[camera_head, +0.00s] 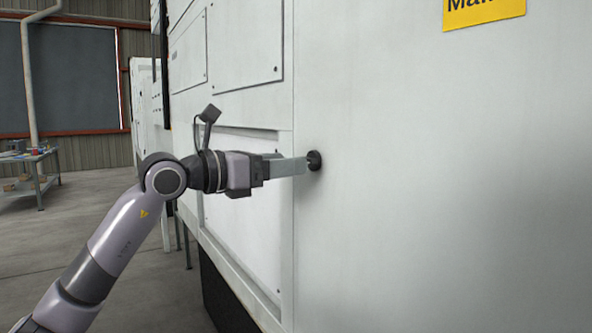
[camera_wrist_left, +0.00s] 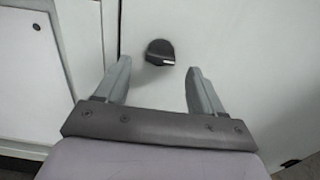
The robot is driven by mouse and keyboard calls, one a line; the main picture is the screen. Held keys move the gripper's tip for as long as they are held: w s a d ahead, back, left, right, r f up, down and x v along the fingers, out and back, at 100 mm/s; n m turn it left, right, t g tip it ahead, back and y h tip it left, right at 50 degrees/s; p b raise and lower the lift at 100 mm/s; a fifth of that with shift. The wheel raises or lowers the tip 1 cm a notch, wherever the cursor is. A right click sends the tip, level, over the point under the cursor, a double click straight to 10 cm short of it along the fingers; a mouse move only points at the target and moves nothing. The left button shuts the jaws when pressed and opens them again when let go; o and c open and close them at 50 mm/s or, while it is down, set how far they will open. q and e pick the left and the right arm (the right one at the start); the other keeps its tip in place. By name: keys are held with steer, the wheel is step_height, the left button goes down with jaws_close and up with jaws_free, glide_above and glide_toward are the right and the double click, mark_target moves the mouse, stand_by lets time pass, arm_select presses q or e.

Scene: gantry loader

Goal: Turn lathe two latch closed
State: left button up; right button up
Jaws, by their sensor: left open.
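The latch (camera_head: 314,160) is a small round black knob on the white cabinet face, close to a vertical panel seam. In the left wrist view the latch (camera_wrist_left: 160,52) shows a raised grip with a light mark pointing right. My left gripper (camera_head: 303,164) reaches it from the left in the head view, its fingers at the knob. In the left wrist view my left gripper (camera_wrist_left: 158,72) is open, with the knob between and just beyond the fingertips. I cannot tell whether a finger touches it. My right gripper is not in view.
The white machine cabinet (camera_head: 440,200) fills the right side, with a yellow label (camera_head: 483,12) at the top. Recessed panels (camera_head: 246,45) lie left of the seam. A workbench (camera_head: 30,170) stands far back at left. The grey floor between is open.

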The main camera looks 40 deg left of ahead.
arm_select(q)
steer(key=v, duration=0.3)
steer(key=shift+b, duration=0.4)
